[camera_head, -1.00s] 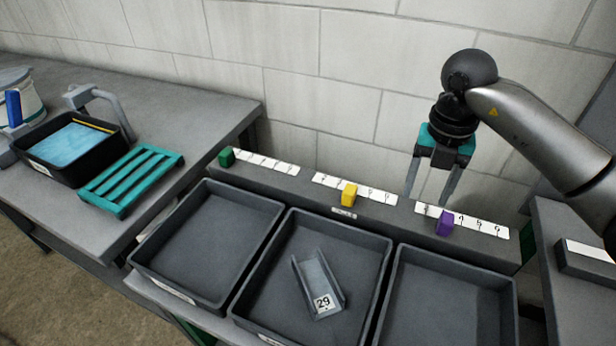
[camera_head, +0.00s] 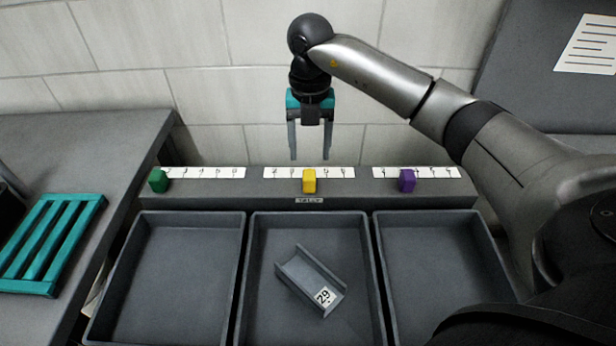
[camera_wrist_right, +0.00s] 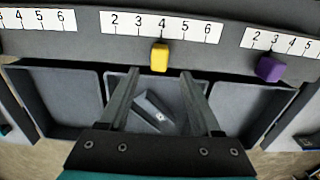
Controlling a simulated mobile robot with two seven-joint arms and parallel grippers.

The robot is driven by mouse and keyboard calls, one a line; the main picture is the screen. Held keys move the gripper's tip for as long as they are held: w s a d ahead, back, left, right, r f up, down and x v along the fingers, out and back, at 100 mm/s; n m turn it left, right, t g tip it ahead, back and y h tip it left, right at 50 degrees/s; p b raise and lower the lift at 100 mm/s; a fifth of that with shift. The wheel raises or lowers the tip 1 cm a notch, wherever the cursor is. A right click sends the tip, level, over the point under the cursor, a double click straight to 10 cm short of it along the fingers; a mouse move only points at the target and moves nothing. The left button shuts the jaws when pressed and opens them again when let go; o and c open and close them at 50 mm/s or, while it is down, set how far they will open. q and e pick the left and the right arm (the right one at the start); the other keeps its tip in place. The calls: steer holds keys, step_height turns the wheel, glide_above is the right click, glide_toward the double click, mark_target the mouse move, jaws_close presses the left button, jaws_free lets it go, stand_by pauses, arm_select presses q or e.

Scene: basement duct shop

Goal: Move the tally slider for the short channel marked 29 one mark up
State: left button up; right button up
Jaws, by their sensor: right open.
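The short channel marked 29 (camera_head: 308,282) lies tilted in the middle bin (camera_head: 252,265), directly in front of the yellow tally slider (camera_head: 309,181). In the right wrist view the yellow slider (camera_wrist_right: 159,58) sits at mark 4 on a strip numbered 2 to 6 (camera_wrist_right: 201,30). My right gripper (camera_head: 310,154) is open and empty, pointing down above and behind the yellow slider, apart from it. In the right wrist view its fingers (camera_wrist_right: 163,100) spread below the slider in the picture. My left gripper is not in view.
A green slider (camera_head: 158,180) and a purple slider (camera_head: 407,181) sit on the same tally rail (camera_head: 255,196), left and right. Bins on either side of the middle one look empty. A teal slatted rack (camera_head: 50,245) lies on the left bench.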

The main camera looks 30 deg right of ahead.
mark_target(310, 174)
step_height(310, 174, down, 8)
steer(key=shift+f+b, duration=0.1)
steer(key=shift+b, duration=0.4)
steer(key=shift+c, duration=0.2)
jaws_close()
stand_by(1.0)
